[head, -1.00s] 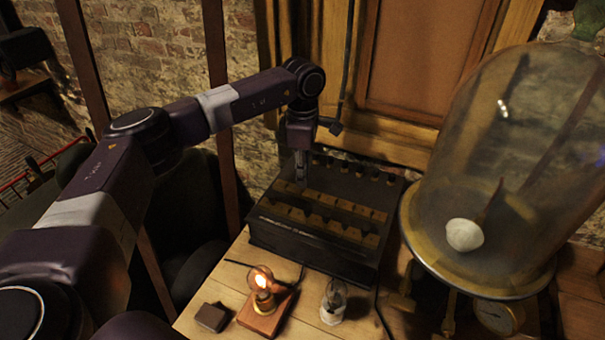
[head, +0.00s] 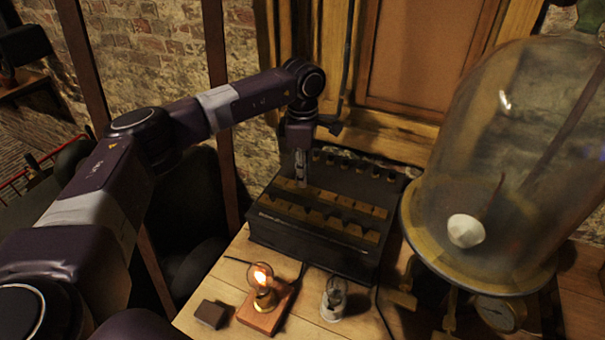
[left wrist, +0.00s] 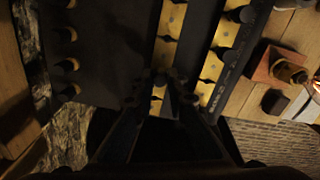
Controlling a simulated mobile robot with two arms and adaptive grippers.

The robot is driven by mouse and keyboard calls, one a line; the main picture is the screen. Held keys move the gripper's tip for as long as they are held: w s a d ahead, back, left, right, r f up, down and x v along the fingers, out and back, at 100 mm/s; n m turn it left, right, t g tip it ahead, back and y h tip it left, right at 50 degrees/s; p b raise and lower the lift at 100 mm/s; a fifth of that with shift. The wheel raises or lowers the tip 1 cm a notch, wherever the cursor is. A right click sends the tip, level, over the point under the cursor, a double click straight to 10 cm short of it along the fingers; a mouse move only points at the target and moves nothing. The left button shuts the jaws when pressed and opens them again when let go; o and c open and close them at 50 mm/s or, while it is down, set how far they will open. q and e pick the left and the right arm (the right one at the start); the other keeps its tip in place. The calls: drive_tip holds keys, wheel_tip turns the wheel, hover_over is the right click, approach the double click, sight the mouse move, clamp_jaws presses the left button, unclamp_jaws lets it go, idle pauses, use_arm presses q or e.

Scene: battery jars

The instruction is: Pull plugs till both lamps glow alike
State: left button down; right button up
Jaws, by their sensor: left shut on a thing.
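A black plug box (head: 300,238) with rows of brass blocks (head: 320,218) stands on the table, with several black plugs (head: 345,165) along its back edge. My left gripper (head: 301,180) points down over the back brass row, toward its left end. It is shut on a plug, which is mostly hidden between the fingers; the fingertips (left wrist: 174,98) also show at a brass strip (left wrist: 165,55) in the left wrist view. The left lamp (head: 263,282) on a wooden base glows orange. The right lamp (head: 334,297) on a pale base looks unlit or very dim. My right gripper is out of view.
A large glass bell jar (head: 500,150) with a white lump (head: 465,230) inside stands at the right, a gauge (head: 498,313) below it. A small dark block (head: 211,314) lies left of the lit lamp. Dark cords run over the wooden table (head: 225,275).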

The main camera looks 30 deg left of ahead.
use_arm(q)
drive_tip(key=shift+f, duration=0.25)
idle(0.4)
drive_tip(key=c, duration=1.8)
unclamp_jaws()
drive_tip(key=shift+c, duration=0.2)
drive_tip(key=shift+r, duration=0.1)
wheel_tip(320, 180, up, 12)
